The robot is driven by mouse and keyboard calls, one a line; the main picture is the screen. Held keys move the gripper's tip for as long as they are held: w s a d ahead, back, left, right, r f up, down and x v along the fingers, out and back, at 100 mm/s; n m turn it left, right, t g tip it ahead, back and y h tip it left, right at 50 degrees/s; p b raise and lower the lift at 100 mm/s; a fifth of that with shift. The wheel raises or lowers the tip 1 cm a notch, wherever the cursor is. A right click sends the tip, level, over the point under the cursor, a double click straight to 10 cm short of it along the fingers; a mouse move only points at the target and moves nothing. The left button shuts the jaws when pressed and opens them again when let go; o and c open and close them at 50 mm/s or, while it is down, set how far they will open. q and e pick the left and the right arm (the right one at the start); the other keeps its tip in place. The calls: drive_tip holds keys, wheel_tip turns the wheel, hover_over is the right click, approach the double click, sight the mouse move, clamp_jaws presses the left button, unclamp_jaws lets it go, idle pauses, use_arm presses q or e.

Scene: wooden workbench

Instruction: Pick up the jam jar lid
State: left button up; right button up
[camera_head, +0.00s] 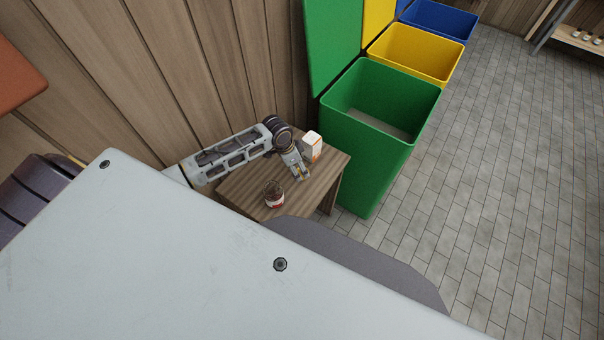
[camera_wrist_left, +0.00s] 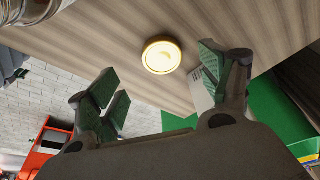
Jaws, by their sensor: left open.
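The jam jar lid (camera_wrist_left: 161,56) is a round, gold-coloured disc lying flat on the wooden table in the left wrist view. My left gripper (camera_wrist_left: 164,76) is open and empty, with its green-padded fingers on either side of the lid in that picture and apart from it. In the head view my left gripper (camera_head: 299,173) is over the small table, between the jar and a carton; I cannot make out the lid clearly there. A glass jam jar (camera_head: 274,196) with a red and white label stands near the table's front edge. My right gripper is not in view.
A white and orange carton (camera_head: 312,147) stands on the wooden table (camera_head: 243,189), close beside my left gripper. A green bin (camera_head: 375,150) stands just right of the table, with yellow (camera_head: 418,52) and blue (camera_head: 440,20) bins behind. A plank wall borders the left.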

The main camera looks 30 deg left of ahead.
use_arm(q)
drive_tip(key=shift+x, duration=2.6)
drive_tip(key=shift+w+a, duration=0.1)
drive_tip(key=shift+w, duration=0.05)
drive_tip(key=c, duration=0.8)
drive_tip(key=shift+r, duration=0.1)
wheel_tip(320, 180, up, 10)
